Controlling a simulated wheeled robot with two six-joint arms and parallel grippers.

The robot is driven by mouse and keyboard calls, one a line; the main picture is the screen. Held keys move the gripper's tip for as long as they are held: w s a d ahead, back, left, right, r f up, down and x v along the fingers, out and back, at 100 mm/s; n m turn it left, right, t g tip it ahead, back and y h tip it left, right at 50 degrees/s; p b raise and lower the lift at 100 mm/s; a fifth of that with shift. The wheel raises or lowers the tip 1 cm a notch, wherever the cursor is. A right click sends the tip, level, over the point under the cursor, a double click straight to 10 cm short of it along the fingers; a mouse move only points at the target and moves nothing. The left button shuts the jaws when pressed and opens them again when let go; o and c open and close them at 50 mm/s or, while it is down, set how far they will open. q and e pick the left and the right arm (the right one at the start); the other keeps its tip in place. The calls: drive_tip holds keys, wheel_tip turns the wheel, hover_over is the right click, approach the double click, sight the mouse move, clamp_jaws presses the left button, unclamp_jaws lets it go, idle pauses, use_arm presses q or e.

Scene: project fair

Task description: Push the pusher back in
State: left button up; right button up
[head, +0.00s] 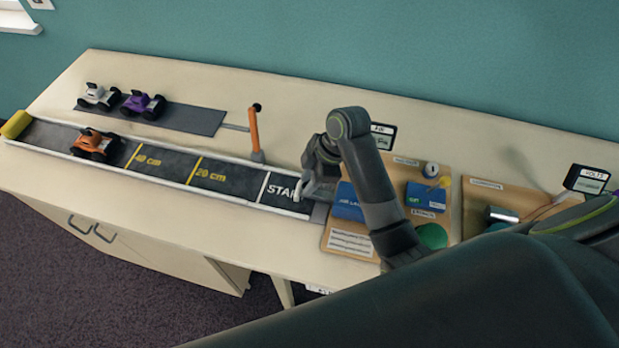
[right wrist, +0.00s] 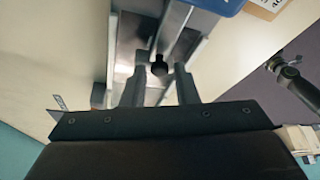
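A dark round knob (right wrist: 160,68), apparently the pusher's end, sits in a grey metal channel (right wrist: 172,30) in the right wrist view. My right gripper (right wrist: 160,84) is open, with one finger on each side near the knob. I cannot tell whether the fingers touch it. In the head view my right gripper (head: 316,190) is low at the START end of the track (head: 232,181), beside a blue block (head: 347,202) with white lettering. The pusher is hidden there behind the gripper and arm. My left gripper is not in view.
An orange car (head: 96,145) stands on the track, with a yellow roll (head: 16,124) at its far end. White and purple (head: 143,104) cars stand on a grey strip behind. An orange lever (head: 254,136) rises behind the track. Boards with parts lie right of my arm.

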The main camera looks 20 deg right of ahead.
clamp_jaws()
drive_tip(key=s+d+p, duration=0.2)
drive_tip(key=d, duration=0.1)
drive_tip(key=shift+s+d+r+p, duration=0.1)
drive_tip(key=shift+s+d+p, duration=0.1)
drive_tip(key=shift+d+p, duration=0.1)
drive_tip(key=shift+s+d, duration=0.15)
drive_tip(key=shift+d, duration=0.15)
drive_tip(key=shift+a, duration=0.1)
